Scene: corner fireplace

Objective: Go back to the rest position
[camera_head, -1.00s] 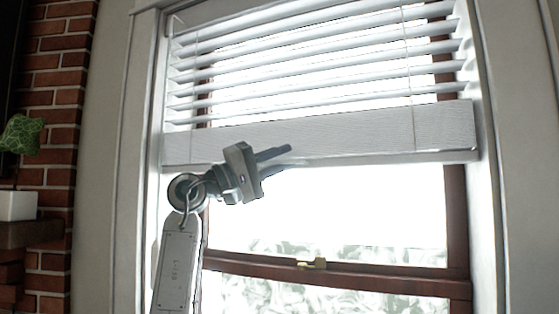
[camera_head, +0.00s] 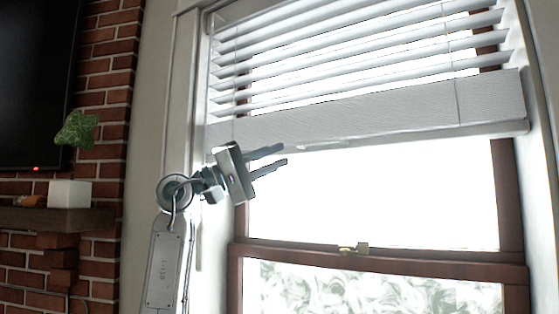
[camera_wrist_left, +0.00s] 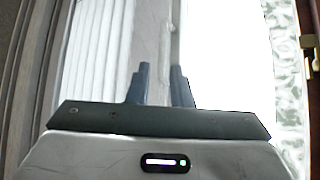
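My left gripper (camera_head: 284,155) is in the middle-left of the head view, on my pale arm, in front of the window. Its two dark fingers stand apart with nothing between them. They point right, just below the bottom rail of the blind. In the left wrist view the same fingers (camera_wrist_left: 160,68) point up, with a narrow empty gap between them. My right gripper is in neither view.
A white slatted blind (camera_head: 365,110) covers the upper part of the window. The brown window frame (camera_head: 400,263) has a brass latch (camera_head: 353,248). At the left are a brick wall (camera_head: 105,60), a shelf (camera_head: 50,218) with a white-potted plant (camera_head: 70,194), and a dark screen (camera_head: 35,80).

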